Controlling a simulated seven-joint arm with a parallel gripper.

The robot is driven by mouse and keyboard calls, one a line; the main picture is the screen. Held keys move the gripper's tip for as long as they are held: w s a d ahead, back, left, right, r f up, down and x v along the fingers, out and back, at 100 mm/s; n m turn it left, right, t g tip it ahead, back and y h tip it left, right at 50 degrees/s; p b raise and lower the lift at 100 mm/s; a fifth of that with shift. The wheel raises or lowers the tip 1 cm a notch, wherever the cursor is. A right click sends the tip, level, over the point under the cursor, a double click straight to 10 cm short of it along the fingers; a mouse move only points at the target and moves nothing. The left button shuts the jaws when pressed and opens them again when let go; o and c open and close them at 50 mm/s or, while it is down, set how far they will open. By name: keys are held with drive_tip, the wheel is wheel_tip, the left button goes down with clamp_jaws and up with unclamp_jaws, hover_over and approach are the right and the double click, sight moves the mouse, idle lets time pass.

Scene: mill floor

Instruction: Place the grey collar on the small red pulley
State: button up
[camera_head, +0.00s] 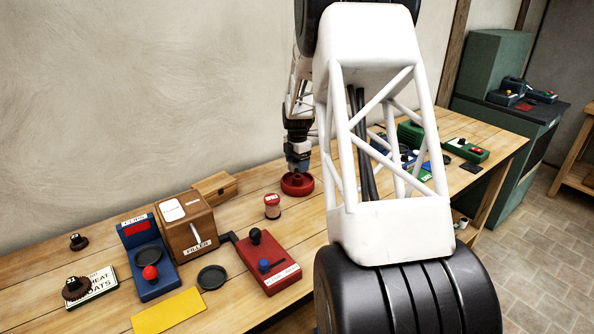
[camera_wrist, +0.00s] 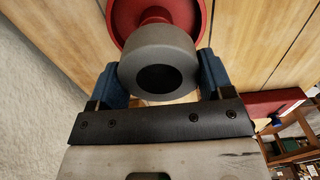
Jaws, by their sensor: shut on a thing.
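A red pulley (camera_head: 297,185) with a raised rim lies on the bench under my gripper (camera_head: 299,165). In the wrist view the pulley (camera_wrist: 125,15) shows at the top, with a red hub in its middle. The grey collar (camera_wrist: 158,52), a thick ring with a dark bore, is between my two blue fingers, which are shut on it. The collar overlaps the pulley's hub in that view and hides part of it. I cannot tell whether the collar touches the hub. In the head view the collar is too small to make out.
A small red-capped jar (camera_head: 272,206) stands just in front of the pulley. A wooden block (camera_head: 215,188) lies behind. Green devices (camera_head: 466,150) stand at right.

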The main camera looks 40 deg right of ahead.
sight(297, 169)
drive_tip(key=shift+w+d, duration=0.1)
drive_tip(key=shift+w, duration=0.15)
drive_tip(key=shift+f, duration=1.8)
drive_tip(key=shift+f, duration=0.15)
drive_tip(key=o, duration=1)
wheel_tip(297, 169, up, 12)
drive_tip(key=shift+r, duration=0.2)
